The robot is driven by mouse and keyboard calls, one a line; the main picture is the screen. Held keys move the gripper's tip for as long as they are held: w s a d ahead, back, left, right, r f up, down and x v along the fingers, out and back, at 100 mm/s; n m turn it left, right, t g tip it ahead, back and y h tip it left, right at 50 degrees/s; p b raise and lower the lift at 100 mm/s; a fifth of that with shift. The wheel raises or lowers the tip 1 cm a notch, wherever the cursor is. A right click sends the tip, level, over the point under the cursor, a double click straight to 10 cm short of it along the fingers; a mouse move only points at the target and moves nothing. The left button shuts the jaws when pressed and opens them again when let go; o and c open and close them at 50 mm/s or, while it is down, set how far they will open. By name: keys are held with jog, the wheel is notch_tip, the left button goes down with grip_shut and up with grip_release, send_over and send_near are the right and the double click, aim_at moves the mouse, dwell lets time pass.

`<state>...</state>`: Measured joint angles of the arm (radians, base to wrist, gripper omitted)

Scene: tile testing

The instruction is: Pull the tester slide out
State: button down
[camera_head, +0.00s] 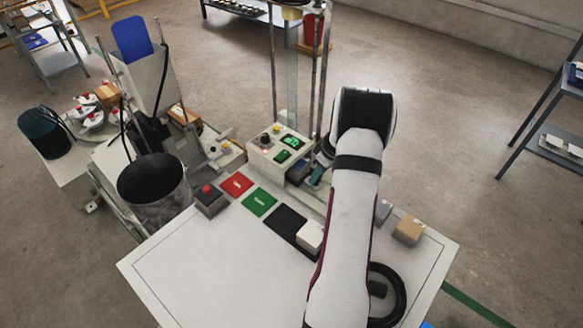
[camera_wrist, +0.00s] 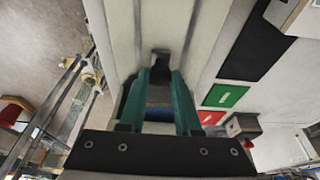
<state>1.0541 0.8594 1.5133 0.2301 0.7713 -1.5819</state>
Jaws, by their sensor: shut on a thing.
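The tester (camera_head: 268,150) is a pale box with lit green displays and small buttons, at the far edge of the white table in the head view. My gripper (camera_head: 317,175) is at the tester's right side, low and partly hidden by my arm. In the wrist view, my gripper (camera_wrist: 159,76) has two teal fingers pointing away from the camera. They are closed on a small dark knob (camera_wrist: 160,60), which looks like the slide's handle. Beyond it runs a pale channel with two long grooves (camera_wrist: 163,22). How far the slide is out cannot be told.
A red plate (camera_head: 237,184), a green plate (camera_head: 259,202) and a black mat (camera_head: 287,225) lie on the white table (camera_head: 225,275). A white block (camera_head: 310,235) and a tan block (camera_head: 409,229) sit nearby. A red-button box (camera_head: 209,200) stands left. Vertical posts rise behind the tester.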

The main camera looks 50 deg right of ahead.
jog(key=shift+s, duration=1.15)
jog(key=shift+s, duration=2.9)
jog(key=c, duration=0.6)
grip_release()
jog(key=shift+c, duration=0.2)
notch_tip(320, 180, up, 6)
